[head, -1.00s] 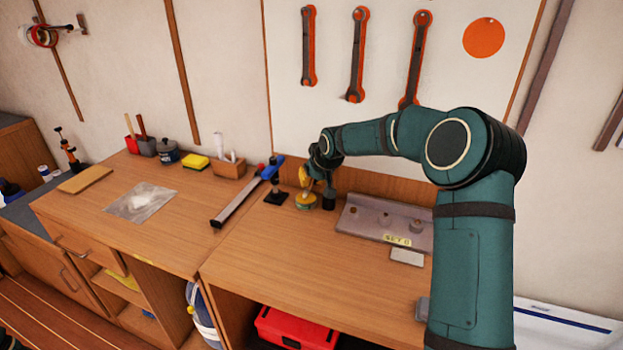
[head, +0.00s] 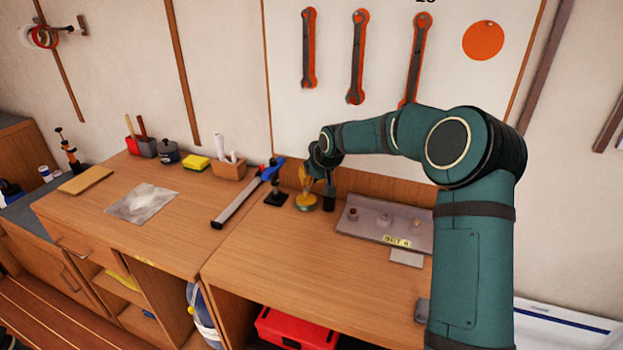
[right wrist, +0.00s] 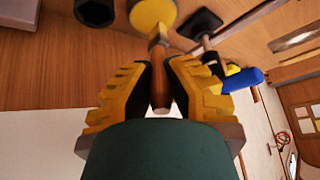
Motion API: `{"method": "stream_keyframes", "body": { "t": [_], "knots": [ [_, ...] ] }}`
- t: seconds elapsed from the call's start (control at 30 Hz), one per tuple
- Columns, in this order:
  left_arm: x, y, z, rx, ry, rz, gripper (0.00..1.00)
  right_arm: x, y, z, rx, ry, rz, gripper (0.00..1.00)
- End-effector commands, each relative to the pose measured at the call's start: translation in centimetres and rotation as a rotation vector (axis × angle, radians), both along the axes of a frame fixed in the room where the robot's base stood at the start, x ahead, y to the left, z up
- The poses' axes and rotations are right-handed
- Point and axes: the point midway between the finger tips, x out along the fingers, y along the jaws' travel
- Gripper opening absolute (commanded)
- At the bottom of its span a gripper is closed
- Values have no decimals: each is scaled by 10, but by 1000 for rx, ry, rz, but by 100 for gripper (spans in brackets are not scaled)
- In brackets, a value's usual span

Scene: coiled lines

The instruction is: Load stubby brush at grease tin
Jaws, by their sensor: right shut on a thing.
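My right gripper (head: 306,181) is over the grease tin (head: 306,205), a low round tin at the back of the bench with yellow grease on top. In the right wrist view the yellow-padded fingers (right wrist: 160,82) are shut on the wooden handle of the stubby brush (right wrist: 161,92). The brush's pale ferrule points at the yellow surface of the tin (right wrist: 148,12) and overlaps its edge. The bristles are hard to make out, so I cannot tell how deep they reach.
A black cup (head: 328,203) stands close right of the tin, and a black-based post (head: 276,198) close left. A blue-headed bar tool (head: 240,200) lies further left. A grey rack (head: 370,224) with a label is at right. The bench front is clear.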

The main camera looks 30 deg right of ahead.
Motion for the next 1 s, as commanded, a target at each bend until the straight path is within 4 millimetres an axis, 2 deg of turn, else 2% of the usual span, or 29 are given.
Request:
{"method": "stream_keyframes", "body": {
  "t": [0.03, 0.7, 1.0],
  "knots": [
    [0, 0, 5, 0, 0, 0, 47, 0, 0, 7, -1, -1, 1, 0],
    [0, 0, 36, 0, 0, 0, 47, 0, -1, 56, 0, -3, -2, 0],
    [0, 0, 38, 0, 0, 0, 47, 0, 0, 58, -1, -1, -1, 0]
  ]
}}
